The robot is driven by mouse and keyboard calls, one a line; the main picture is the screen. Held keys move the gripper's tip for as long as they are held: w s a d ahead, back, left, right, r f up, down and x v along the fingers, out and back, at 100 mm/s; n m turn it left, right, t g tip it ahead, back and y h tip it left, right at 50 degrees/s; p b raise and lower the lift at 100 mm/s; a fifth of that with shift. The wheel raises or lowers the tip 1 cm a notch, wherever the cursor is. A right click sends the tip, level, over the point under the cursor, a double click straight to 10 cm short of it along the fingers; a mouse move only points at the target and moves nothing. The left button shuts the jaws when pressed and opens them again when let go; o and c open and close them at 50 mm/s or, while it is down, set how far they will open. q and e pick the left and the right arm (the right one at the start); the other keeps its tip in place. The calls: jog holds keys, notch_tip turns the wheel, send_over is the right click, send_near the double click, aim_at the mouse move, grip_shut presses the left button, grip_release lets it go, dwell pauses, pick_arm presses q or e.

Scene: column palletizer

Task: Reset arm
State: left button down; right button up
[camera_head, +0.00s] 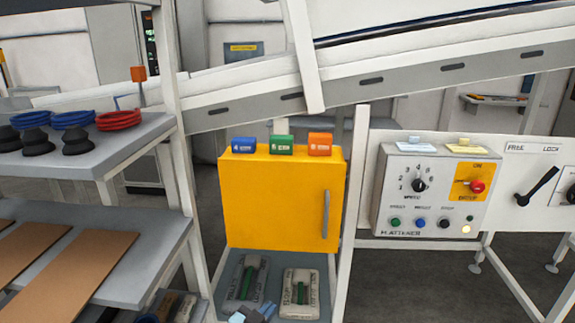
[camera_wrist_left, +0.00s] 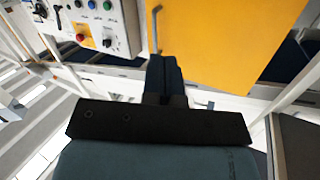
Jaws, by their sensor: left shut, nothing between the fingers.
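My left gripper (camera_head: 266,309) shows only as a small blue-grey tip at the bottom edge of the head view, in front of the lower shelf of the yellow cabinet. In the left wrist view its fingers (camera_wrist_left: 165,78) are together with nothing between them, pointing toward the yellow cabinet door (camera_wrist_left: 225,45). Most of the left arm is out of the head view. My right gripper is in neither view.
The yellow cabinet (camera_head: 270,200) carries blue, green and orange boxes. Two strapped packs (camera_head: 300,293) lie on the shelf below. A flattener control panel (camera_head: 435,190) stands right. Grey shelves (camera_head: 150,265) with brown sheets stand left. A sloped conveyor (camera_head: 380,80) crosses behind.

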pick_arm(q)
jog(key=a+f+m+y, duration=0.1)
jog(key=a+f, duration=0.2)
jog(key=a, duration=0.7)
jog(key=a+f+m+y, duration=0.2)
jog(key=a+f, duration=0.1)
jog(key=a, duration=0.8)
jog(key=s+a+f+n+g+y, duration=0.1)
jog(key=s+a+f+g, duration=0.15)
jog(key=s, duration=0.65)
jog(key=s+a+f+n+g, duration=0.15)
jog(key=s+f, duration=0.25)
jog(key=s, duration=0.6)
jog(key=s+a+f+n+g+y, duration=0.1)
jog(key=s+a+f, duration=0.2)
jog(key=s, duration=0.6)
jog(key=w+d+n+t, duration=0.1)
jog(key=d+n, duration=0.4)
jog(key=d, duration=0.8)
notch_tip(320, 180, up, 11)
jog(key=p, duration=1)
jog(key=shift+f+t+p, duration=0.15)
jog(key=shift+t+p, duration=0.15)
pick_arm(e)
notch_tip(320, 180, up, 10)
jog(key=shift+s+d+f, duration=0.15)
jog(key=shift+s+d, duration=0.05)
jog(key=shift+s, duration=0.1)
